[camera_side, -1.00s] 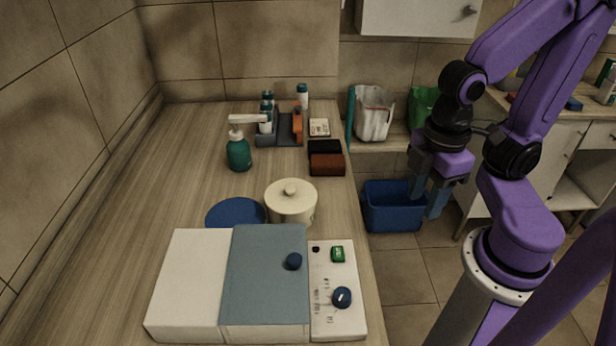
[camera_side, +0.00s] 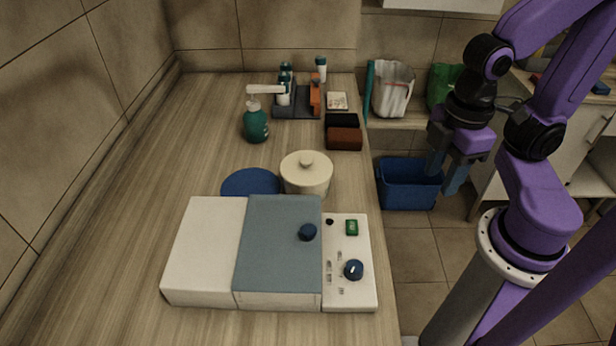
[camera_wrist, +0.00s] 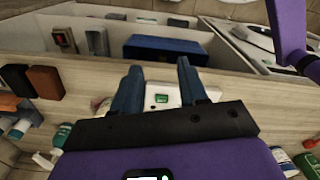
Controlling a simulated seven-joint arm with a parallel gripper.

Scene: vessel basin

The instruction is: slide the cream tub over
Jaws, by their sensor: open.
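The cream tub (camera_side: 306,178) stands upright on the wooden counter, with a lid and a round knob on top. It touches or nearly touches the blue disc beside it, just behind the white and blue-grey box. My gripper (camera_side: 451,178) is open and empty, off the counter's right edge and to the right of the tub, with a wide gap between them. In the wrist view my gripper's two blue fingers (camera_wrist: 158,85) are spread apart with nothing held. I cannot make out the tub in the wrist view.
A blue disc (camera_side: 250,183) lies left of the tub. The box (camera_side: 281,235) stands in front, beside a white control panel (camera_side: 350,290). A green pump bottle (camera_side: 256,125), brown block (camera_side: 344,139) and dark caddy (camera_side: 292,104) are behind. A blue bin (camera_side: 408,190) stands below. The left counter is clear.

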